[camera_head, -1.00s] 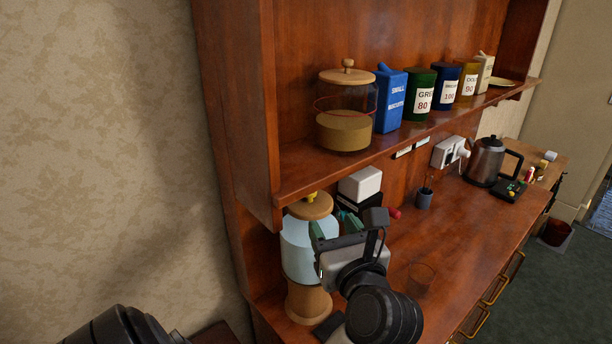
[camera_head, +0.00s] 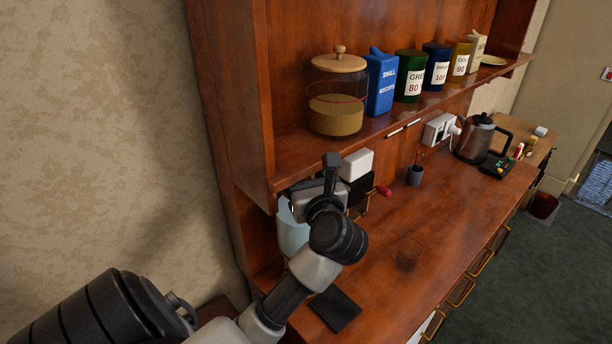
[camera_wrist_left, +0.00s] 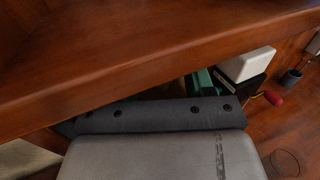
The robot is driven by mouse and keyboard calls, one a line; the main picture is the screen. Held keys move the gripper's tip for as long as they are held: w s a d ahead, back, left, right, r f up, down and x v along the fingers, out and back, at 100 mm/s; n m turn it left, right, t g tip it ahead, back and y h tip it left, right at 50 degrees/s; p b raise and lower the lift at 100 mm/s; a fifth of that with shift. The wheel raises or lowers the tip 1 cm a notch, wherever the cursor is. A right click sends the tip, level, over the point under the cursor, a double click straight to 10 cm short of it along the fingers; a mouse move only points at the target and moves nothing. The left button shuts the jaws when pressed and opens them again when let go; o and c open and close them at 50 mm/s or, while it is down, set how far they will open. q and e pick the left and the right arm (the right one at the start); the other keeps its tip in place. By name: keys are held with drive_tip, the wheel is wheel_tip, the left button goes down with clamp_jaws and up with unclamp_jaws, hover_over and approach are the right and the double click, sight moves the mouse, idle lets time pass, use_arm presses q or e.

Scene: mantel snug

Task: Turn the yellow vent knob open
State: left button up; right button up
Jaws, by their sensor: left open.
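The yellow vent knob is hidden in both current views; the earlier head view shows it on the wooden lid of a jar-like dispenser. Part of the dispenser's pale blue body (camera_head: 291,238) shows below the shelf, with its lid covered by my gripper and the shelf. My left gripper (camera_head: 312,200) is at the dispenser's top, just under the shelf edge. It is open; its fingertips are mostly hidden, and a bit of green finger shows in the wrist view (camera_wrist_left: 203,82). I cannot tell whether it touches the knob. My right gripper is out of view.
The shelf (camera_head: 300,150) overhangs the gripper closely; its edge (camera_wrist_left: 150,70) fills the upper wrist view. A white box (camera_head: 357,164) and a red-handled item (camera_head: 383,191) stand right of the gripper.

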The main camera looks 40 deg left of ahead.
use_arm(q)
drive_tip(key=c, duration=0.9)
drive_tip(key=shift+o, duration=0.2)
drive_tip(key=shift+w+d+f+n+g+y+b, duration=0.15)
drive_tip(key=shift+n+g+y+b, duration=0.35)
drive_tip(key=shift+n+g+b, duration=0.5)
drive_tip(key=n+g+b, duration=0.3)
drive_tip(key=g+b, duration=0.1)
drive_tip(key=g, duration=0.1)
drive_tip(key=w+n+g+b, duration=0.1)
drive_tip(key=n+g+b, duration=0.2)
drive_tip(key=g+b, duration=0.1)
drive_tip(key=n+g+h+b, duration=0.1)
drive_tip(key=n+g+b, duration=0.2)
drive_tip(key=g+b, duration=0.2)
drive_tip(key=shift+w+g+b, duration=0.15)
drive_tip(key=shift+g+b, duration=0.15)
drive_tip(key=shift+b, duration=0.3)
drive_tip(key=shift+w+a+r+n+g+h+b, duration=0.1)
drive_tip(key=shift+a+n+g+h+b, duration=0.05)
drive_tip(key=shift+n+g+h+b, duration=0.55)
drive_tip(key=shift+w+a+r+n+g+h+b, duration=0.1)
drive_tip(key=shift+n+g+h+b, duration=0.4)
drive_tip(key=shift+g, duration=0.4)
drive_tip(key=o, duration=0.9)
drive_tip(key=shift+c, duration=0.2)
